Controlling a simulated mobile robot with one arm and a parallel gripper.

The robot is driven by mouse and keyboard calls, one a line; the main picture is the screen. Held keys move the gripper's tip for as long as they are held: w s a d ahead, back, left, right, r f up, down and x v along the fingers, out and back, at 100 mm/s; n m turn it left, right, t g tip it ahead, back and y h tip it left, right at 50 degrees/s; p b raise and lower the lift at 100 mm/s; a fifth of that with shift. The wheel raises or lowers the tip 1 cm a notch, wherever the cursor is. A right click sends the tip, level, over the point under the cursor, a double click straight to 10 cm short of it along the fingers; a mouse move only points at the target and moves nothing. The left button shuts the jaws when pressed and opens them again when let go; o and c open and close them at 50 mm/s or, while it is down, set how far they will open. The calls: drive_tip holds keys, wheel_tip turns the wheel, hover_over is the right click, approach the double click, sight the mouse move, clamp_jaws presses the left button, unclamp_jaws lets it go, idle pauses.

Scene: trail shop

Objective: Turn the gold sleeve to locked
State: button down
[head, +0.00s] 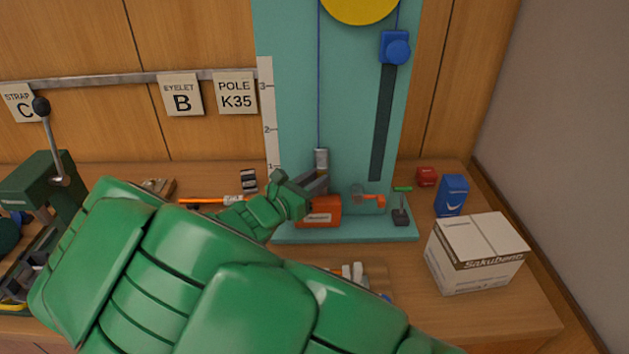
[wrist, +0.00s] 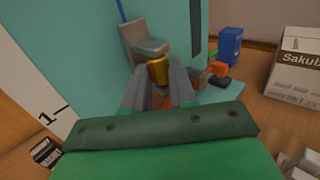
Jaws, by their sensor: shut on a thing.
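The gold sleeve (wrist: 158,70) shows between my fingers in the wrist view, just below a grey metal piece (wrist: 147,45). My gripper (wrist: 157,82) is shut on the sleeve, with a finger on each side. In the head view my gripper (head: 315,183) reaches in front of the teal board, under a silver cylinder (head: 321,160) that hangs on a blue cord (head: 318,80). The gold sleeve is hidden there by my gripper. I cannot read any locked mark on the sleeve.
An orange block (head: 321,213) sits below my gripper on the teal stand (head: 345,231). A green press (head: 57,180) stands at left.

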drive_tip(key=shift+w+a, duration=0.1)
drive_tip(key=shift+w+a+m+g+h, duration=0.15)
drive_tip(key=shift+m+g+h, duration=0.95)
drive_tip(key=shift+g, duration=0.2)
drive_tip(key=c, duration=0.9)
unclamp_jaws()
drive_tip(key=shift+r, duration=0.1)
drive_tip(key=shift+s+d+n+t+y, duration=0.1)
drive_tip(key=shift+s+n+t+y, duration=0.05)
drive_tip(key=shift+n+t+y, duration=0.55)
drive_tip(key=shift+s+d+n+t+y, duration=0.1)
drive_tip(key=shift+n+t+y, duration=0.5)
drive_tip(key=shift+t+y, duration=0.15)
